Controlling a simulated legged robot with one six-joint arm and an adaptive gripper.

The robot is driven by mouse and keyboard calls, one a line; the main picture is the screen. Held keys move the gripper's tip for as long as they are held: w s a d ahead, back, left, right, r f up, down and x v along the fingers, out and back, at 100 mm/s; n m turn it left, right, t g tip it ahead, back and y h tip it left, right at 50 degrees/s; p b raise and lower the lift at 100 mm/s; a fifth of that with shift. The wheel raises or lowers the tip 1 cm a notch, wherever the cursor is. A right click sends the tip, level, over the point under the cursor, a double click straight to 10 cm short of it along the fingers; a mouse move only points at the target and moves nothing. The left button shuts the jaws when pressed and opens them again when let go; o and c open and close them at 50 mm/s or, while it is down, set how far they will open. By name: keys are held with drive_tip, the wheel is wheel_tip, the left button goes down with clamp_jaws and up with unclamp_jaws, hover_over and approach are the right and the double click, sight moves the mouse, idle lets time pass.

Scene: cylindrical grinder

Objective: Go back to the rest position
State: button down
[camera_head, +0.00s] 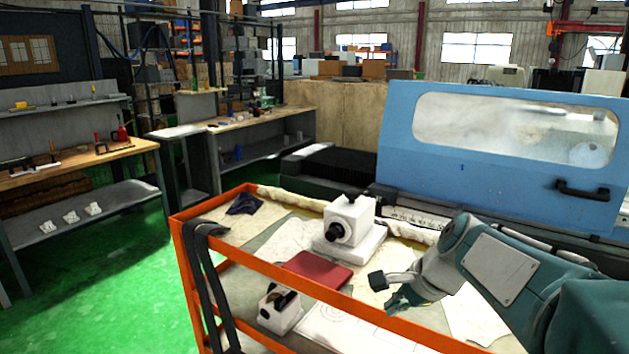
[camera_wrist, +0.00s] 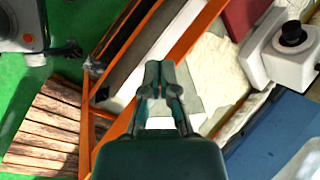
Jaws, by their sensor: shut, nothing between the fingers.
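My gripper (camera_head: 396,300) shows at the end of my teal arm on the right of the head view, over the orange cart (camera_head: 180,240). In the wrist view, the two fingertips of my gripper (camera_wrist: 160,72) are together with nothing between them. Behind them lie an orange rail and the cart's pale cloth (camera_wrist: 222,70). The gripper appears apart from the white device and the red book. How high it is above the cart top is hard to tell.
A white device (camera_head: 350,220) with a black knob and a red book (camera_head: 317,270) lie on the cart. A smaller white block (camera_head: 280,310) is nearer. The blue machine door (camera_head: 440,165) stands behind. Green floor (camera_head: 110,270) is clear at left, before workbenches (camera_head: 75,165).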

drive_tip(key=s+f+n+t+h, duration=0.1)
drive_tip(key=s+n+h, duration=0.3)
drive_tip(key=s+n, duration=1)
drive_tip(key=s+f, duration=0.1)
drive_tip(key=s, duration=0.4)
drive_tip(key=shift+s+d+n+t, duration=0.15)
drive_tip(key=shift+d+n+t, duration=0.15)
drive_tip(key=shift+d+n, duration=0.1)
